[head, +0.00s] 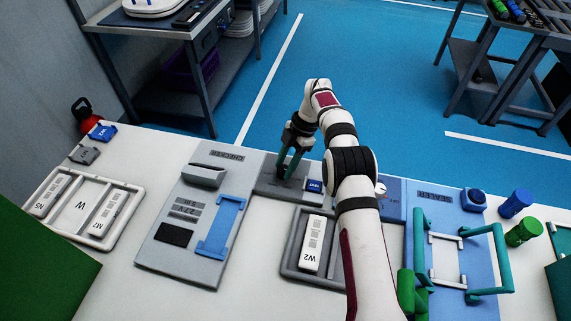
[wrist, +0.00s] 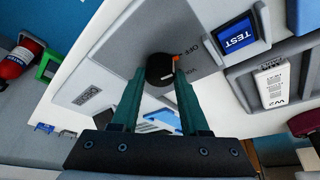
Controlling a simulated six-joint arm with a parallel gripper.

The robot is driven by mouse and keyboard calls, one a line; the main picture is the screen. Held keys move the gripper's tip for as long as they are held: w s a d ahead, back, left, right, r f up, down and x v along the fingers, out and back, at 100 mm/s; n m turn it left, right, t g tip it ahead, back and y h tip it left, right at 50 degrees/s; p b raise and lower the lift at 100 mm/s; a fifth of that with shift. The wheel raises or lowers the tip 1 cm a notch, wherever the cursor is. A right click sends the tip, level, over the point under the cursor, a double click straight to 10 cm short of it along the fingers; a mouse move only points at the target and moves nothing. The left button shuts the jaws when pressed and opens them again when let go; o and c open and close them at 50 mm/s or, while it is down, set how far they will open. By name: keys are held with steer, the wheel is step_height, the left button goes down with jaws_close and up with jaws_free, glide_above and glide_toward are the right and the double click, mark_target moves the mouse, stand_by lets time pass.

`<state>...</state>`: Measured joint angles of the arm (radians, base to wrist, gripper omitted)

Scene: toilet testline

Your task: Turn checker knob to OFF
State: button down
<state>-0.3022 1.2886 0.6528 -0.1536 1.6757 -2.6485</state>
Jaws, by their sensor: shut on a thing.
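The black checker knob (wrist: 160,70) sits on a grey panel (wrist: 140,45), between the tips of my gripper (wrist: 160,78) in the wrist view. An orange mark on its rim faces right, near the OFF lettering on the panel. A second label lies below OFF, partly hidden by a finger. The dark green fingers are closed on the knob's sides. In the head view my gripper (head: 289,170) reaches down onto the grey panel (head: 268,190), right of the CHECKER unit (head: 175,250); the knob is hidden there by the fingers.
A blue TEST button (wrist: 238,38) is beside the knob. A tray (head: 289,272) with a white W2 block (head: 313,243) lies nearer the front, close to my arm. The SEALER unit (head: 425,215) with green handles stands to the right.

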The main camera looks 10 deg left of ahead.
mark_target(286, 168)
steer(key=shift+d+f, duration=0.1)
stand_by(0.4)
steer(key=shift+c, duration=2)
jaws_free()
step_height(286, 168, up, 5)
steer(key=shift+f, duration=0.2)
steer(key=s+d+r, duration=0.1)
steer(key=d+r, duration=0.5)
steer(key=d, duration=0.5)
steer(key=shift+d+r, duration=0.25)
steer(key=shift+s+r, duration=0.1)
